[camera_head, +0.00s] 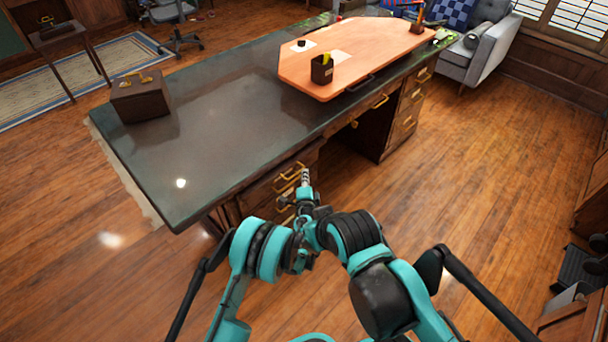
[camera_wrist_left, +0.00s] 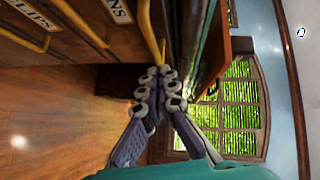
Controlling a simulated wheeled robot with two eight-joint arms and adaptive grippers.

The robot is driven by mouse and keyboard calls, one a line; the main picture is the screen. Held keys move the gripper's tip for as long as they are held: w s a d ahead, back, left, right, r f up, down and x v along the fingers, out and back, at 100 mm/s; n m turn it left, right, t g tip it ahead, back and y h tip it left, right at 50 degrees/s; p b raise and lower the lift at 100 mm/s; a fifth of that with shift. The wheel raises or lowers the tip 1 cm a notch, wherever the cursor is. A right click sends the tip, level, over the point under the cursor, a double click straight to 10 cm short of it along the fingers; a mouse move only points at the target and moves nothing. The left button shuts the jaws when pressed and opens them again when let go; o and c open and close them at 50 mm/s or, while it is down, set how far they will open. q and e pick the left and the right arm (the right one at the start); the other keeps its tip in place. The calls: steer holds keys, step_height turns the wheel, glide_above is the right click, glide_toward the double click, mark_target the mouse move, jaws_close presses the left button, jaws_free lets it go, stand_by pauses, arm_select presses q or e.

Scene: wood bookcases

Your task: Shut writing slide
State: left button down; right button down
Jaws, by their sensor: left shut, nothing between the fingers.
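The writing slide is hard to pick out. The dark wooden drawer stack (camera_head: 262,196) with brass handles stands under the near end of the desk (camera_head: 215,100), and my arms partly cover it. My left gripper (camera_head: 305,174) is at the front of this stack, by the upper brass handles. In the left wrist view its fingers (camera_wrist_left: 160,85) are shut and empty, tips close to a brass handle (camera_wrist_left: 151,32); I cannot tell whether they touch it. Labelled drawer fronts (camera_wrist_left: 75,15) lie left of it there. My right gripper does not show.
An orange-brown board (camera_head: 375,45) with a dark pen cup (camera_head: 322,69) lies on the desk's far part. A brown box (camera_head: 140,97) sits at the left. A second drawer stack (camera_head: 405,112) stands beyond the knee space. The wooden floor at right (camera_head: 480,170) is clear.

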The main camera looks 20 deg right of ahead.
mark_target(295, 163)
arm_select(q)
steer(key=shift+a, duration=0.1)
steer(key=w, duration=0.1)
steer(key=w+a, duration=0.1)
steer(key=w, duration=0.1)
steer(key=w+a, duration=0.1)
steer(key=shift+w, duration=0.15)
steer(key=shift+w+r, duration=0.1)
